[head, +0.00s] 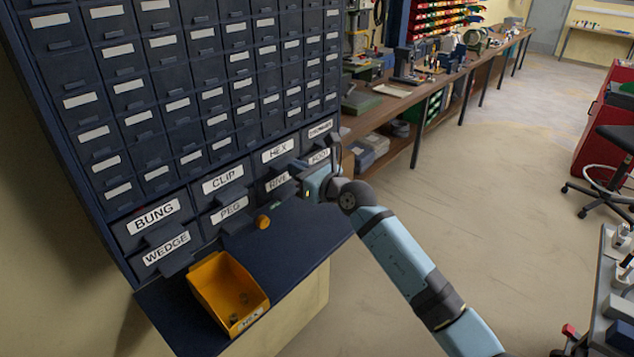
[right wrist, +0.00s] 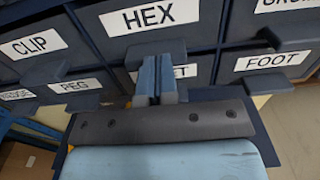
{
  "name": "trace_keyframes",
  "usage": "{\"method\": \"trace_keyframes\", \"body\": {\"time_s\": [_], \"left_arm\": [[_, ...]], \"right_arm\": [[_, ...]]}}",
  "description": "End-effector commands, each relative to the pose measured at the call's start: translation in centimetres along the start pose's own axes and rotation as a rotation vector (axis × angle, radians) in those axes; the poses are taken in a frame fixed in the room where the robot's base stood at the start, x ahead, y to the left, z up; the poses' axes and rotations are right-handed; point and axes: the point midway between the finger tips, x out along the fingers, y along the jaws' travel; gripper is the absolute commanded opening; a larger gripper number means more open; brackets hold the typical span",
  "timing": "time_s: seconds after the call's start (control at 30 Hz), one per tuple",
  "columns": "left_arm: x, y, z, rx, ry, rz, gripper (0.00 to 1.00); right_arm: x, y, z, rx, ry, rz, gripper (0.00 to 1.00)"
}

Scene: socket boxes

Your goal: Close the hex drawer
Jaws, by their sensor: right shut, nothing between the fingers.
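The hex drawer (head: 259,158) is a dark blue drawer with a white HEX label, in the upper labelled row of the cabinet. Its front looks about level with its neighbours. In the right wrist view the drawer front (right wrist: 205,36) fills the top middle. My right gripper (head: 306,180) is shut and empty, its fingers pointing at the cabinet around the hex drawer's lower edge. In the wrist view the closed fingers (right wrist: 155,78) cover part of the label below; whether they touch the drawer I cannot tell. My left gripper is not in view.
A yellow-orange bin (head: 207,283) labelled HEX, with small parts inside, stands on the dark ledge (head: 300,232) under the drawers. A small orange object (head: 262,222) is nearer the drawers. A long workbench (head: 430,88) runs back on the right.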

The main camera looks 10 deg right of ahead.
Motion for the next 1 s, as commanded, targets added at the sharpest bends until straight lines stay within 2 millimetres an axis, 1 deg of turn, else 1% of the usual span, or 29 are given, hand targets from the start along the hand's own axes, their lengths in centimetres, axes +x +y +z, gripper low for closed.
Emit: {"method": "trace_keyframes", "body": {"time_s": [0.07,0.37,0.47,0.53,0.67,0.9,1.0], "left_arm": [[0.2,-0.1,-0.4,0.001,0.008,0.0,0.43],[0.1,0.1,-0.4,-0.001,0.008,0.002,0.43],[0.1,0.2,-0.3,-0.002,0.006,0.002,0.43],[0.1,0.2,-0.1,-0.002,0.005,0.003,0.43],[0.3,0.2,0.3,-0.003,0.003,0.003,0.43],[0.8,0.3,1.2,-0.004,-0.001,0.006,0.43],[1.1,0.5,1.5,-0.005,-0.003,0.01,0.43]], "right_arm": [[0.5,-0.1,0.2,-0.001,-0.002,-0.003,0.0],[0.6,-0.1,0.4,-0.002,-0.006,-0.002,0.0],[0.3,-0.1,0.3,-0.001,-0.007,-0.002,0.0],[-0.2,-0.1,0.3,-0.001,-0.008,-0.002,0.0],[-2.3,0.0,0.1,-0.002,-0.006,-0.003,0.0],[-8.1,-0.1,-0.1,-0.004,-0.005,-0.004,0.0],[-10.2,-0.1,0.0,-0.003,-0.005,-0.004,0.0]]}}
